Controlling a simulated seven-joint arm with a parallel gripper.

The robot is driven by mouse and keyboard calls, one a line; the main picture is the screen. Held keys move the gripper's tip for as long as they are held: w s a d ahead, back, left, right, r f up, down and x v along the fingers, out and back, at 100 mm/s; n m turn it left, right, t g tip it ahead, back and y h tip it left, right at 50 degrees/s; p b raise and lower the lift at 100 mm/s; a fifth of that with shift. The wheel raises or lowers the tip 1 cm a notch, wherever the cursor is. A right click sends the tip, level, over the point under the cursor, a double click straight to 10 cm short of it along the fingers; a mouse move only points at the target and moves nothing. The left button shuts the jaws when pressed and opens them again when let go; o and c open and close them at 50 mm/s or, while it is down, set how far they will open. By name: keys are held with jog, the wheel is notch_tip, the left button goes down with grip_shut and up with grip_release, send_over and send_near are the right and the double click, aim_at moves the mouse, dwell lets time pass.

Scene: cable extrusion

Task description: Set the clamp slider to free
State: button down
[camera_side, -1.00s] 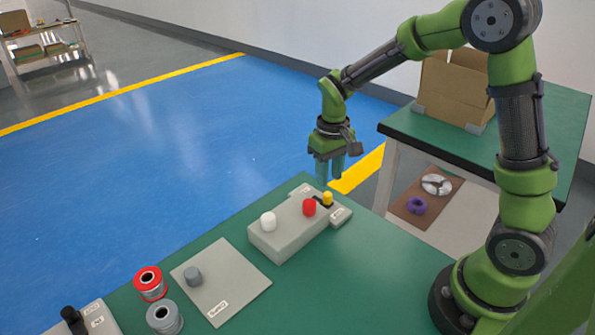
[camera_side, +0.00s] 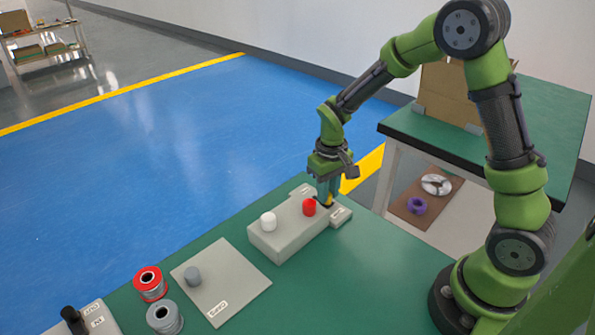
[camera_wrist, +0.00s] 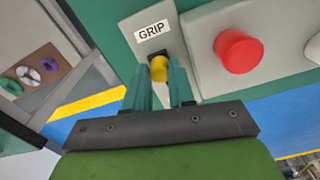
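The clamp slider is a small yellow knob (camera_wrist: 158,69) in a dark slot on a narrow grey plate (camera_wrist: 177,45). The label "GRIP" (camera_wrist: 152,30) is right beside the knob, which sits at that end of the slot. My gripper (camera_wrist: 159,74) points down with one teal finger on each side of the knob. The fingers look closed against it. In the side view my gripper (camera_side: 327,202) hides most of the knob. Another label (camera_side: 303,190) at the slot's far end is too small to read, and the wrist view does not show it.
A grey box with a red button (camera_side: 309,207) and a white button (camera_side: 268,221) adjoins the slider plate. The table front is clear.

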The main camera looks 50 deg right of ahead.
aim_at(313, 196)
jog(key=shift+w, duration=2.3)
jog(key=c, duration=1.2)
grip_release()
notch_tip(313, 196, up, 17)
jog(key=shift+f, duration=0.1)
